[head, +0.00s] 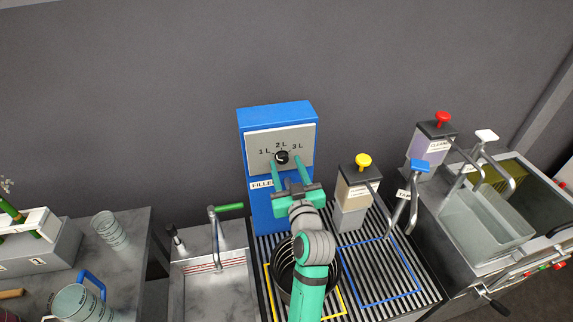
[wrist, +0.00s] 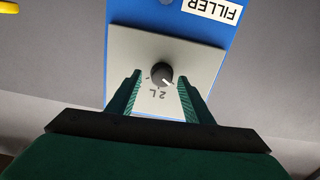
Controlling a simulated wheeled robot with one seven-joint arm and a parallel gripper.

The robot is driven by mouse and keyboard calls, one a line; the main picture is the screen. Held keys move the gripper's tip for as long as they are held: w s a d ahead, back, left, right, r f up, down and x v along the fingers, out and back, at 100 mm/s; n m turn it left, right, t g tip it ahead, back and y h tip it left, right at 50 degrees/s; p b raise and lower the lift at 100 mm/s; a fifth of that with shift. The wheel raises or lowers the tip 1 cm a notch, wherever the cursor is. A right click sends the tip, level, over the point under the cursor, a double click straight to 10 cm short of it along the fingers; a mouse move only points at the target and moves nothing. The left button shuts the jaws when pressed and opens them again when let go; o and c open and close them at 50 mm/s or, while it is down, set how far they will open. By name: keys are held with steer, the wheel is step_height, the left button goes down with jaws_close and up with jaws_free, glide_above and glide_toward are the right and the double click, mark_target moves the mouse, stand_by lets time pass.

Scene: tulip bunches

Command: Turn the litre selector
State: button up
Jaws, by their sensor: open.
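The litre selector is a round black knob (head: 282,157) on the grey panel (head: 262,145) of the blue filler (head: 277,112). The labels 1 L, 2 L and 3 L stand around its top. The knob (wrist: 162,74) shows upside down in the wrist view, with a white mark pointing down and right, between 2 L and the 1 L side, which a finger hides. My gripper (head: 286,163) is open in front of the panel. In the wrist view its green fingers (wrist: 160,86) stand on either side of the knob with gaps; I cannot tell their exact depth.
A dark bucket (head: 283,279) stands on the grating under my arm, inside a yellow outline. A yellow-topped dispenser (head: 358,192) is close right of the filler. A sink tap (head: 217,225) stands left. The wall above is clear.

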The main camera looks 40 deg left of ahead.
steer(key=shift+w+a, duration=0.15)
steer(key=shift+a, duration=0.45)
steer(key=shift+w+d, duration=0.1)
steer(key=c, duration=1.1)
steer(key=shift+o, duration=0.2)
steer(key=m, duration=0.5)
steer(key=shift+m, duration=0.3)
steer(key=m, duration=0.6)
